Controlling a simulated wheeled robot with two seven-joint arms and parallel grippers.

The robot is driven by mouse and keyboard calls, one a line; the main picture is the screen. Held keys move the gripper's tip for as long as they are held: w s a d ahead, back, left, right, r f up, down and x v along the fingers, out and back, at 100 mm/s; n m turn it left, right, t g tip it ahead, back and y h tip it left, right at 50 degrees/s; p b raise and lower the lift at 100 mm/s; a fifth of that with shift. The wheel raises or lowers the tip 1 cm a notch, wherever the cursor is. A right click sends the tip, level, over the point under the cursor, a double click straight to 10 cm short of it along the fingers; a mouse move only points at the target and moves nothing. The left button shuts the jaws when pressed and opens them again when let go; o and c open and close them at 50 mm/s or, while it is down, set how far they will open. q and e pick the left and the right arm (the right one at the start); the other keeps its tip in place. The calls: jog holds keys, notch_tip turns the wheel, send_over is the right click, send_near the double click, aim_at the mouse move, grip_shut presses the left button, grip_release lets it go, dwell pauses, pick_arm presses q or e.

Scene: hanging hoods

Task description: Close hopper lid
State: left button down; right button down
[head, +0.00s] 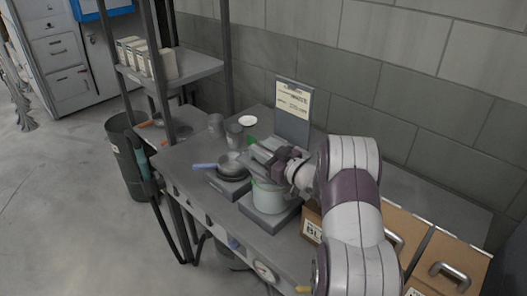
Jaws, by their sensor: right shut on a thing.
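My right arm comes in from the right, and its gripper (262,154) is above a pale green cylindrical container (270,199), which may be the hopper. The container stands on a grey square base on the grey table. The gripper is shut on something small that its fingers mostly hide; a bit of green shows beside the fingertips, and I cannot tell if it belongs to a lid. The container's top is partly hidden under the gripper, so I cannot tell how its lid lies. My left gripper is out of view.
A dark pan (231,172) on a grey base stands just left of the container. Grey cups (234,134), a white dish (248,120) and a clipboard (293,107) are behind. Brown boxes with handles (450,268) stand at right. A shelf rack (185,66) and bin (128,160) are left.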

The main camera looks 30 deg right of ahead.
jog(key=shift+f, duration=0.25)
dwell(0.3)
jog(key=c, duration=1.1)
grip_release()
jog(key=shift+o, duration=0.2)
jog(key=b+v, duration=0.2)
jog(key=v, duration=1)
jog(key=shift+s, duration=0.4)
jog(key=shift+d, duration=0.1)
